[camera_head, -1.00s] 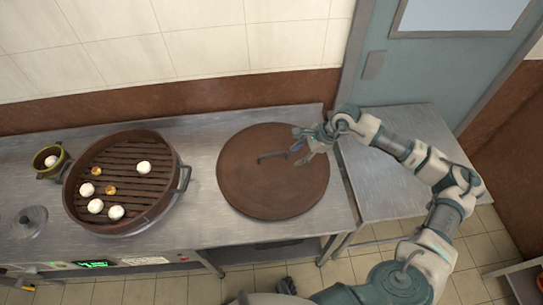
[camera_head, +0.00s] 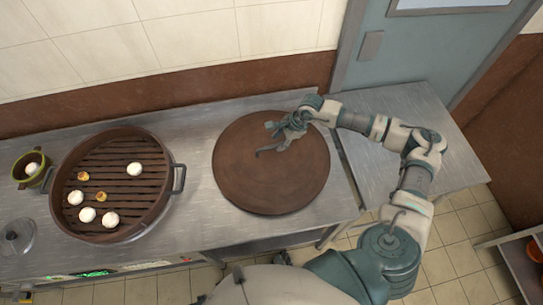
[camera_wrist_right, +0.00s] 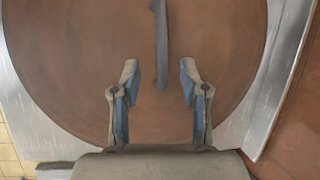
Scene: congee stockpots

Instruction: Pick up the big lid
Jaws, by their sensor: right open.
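The big lid (camera_head: 268,188) is a round brown disc lying flat on the steel counter, right of the steamer. Its dark bar handle (camera_head: 266,150) stands near its middle, partly hidden by my right gripper. My right gripper (camera_head: 275,134) reaches over the lid from the right and is open and empty. In the right wrist view the lid (camera_wrist_right: 70,70) fills most of the picture. There the handle (camera_wrist_right: 160,40) comes down from the top, its near end lined up between the open fingers (camera_wrist_right: 160,72). My left gripper does not show.
A round brown steamer (camera_head: 150,215) with white buns and side handles stands left of the lid. A small pot (camera_head: 42,176) and a small metal lid (camera_head: 16,237) are at the far left. The wall is behind the counter; a lower steel table (camera_head: 430,115) is at the right.

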